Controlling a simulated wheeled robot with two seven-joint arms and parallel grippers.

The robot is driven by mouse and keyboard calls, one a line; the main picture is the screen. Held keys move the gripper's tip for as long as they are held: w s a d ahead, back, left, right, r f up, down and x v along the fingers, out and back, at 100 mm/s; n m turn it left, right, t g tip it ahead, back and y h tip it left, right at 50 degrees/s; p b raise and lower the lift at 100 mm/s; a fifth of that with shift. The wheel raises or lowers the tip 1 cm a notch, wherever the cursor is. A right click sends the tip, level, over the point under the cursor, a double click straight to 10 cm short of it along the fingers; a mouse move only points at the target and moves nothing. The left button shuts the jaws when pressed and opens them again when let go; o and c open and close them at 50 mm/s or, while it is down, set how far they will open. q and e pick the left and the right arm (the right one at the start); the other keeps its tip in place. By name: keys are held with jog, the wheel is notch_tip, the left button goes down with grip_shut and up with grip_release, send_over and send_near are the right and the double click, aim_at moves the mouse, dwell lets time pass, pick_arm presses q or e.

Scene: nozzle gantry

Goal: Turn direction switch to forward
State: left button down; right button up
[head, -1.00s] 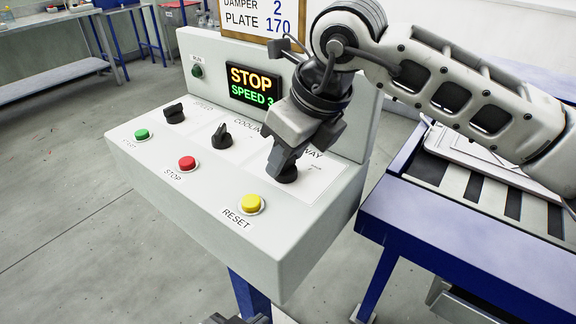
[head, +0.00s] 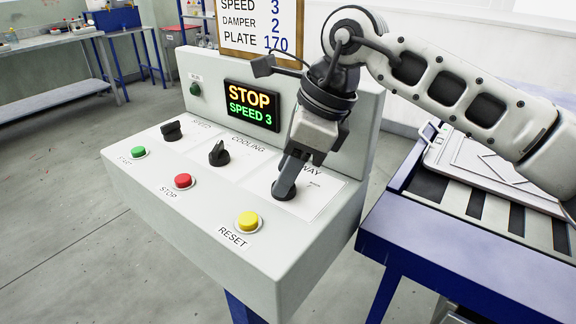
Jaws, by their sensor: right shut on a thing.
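A light grey control console (head: 225,270) stands in the middle of the head view with three black rotary knobs. The left knob (head: 172,131) sits by the SPEED label and the middle knob (head: 218,153) by the COOLING label. My right gripper (head: 286,182) points down and is shut on the rightmost knob (head: 284,192). Its fingers hide most of this knob, so I cannot tell where it points. Its label is partly hidden and ends in "WAY". No label reading direction or forward is visible. The display (head: 252,105) reads STOP, SPEED 3. My left gripper is not in view.
Green (head: 138,152), red (head: 184,181) and yellow (head: 248,221) buttons line the console front. A dark green RUN lamp (head: 195,89) is unlit. A sign (head: 258,28) stands behind. A blue-framed table (head: 430,245) with a striped top is close on the right.

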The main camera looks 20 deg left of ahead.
dwell(0.3)
jog(key=o, duration=1)
jog(key=v, duration=1.6)
jog(key=shift+a, duration=0.1)
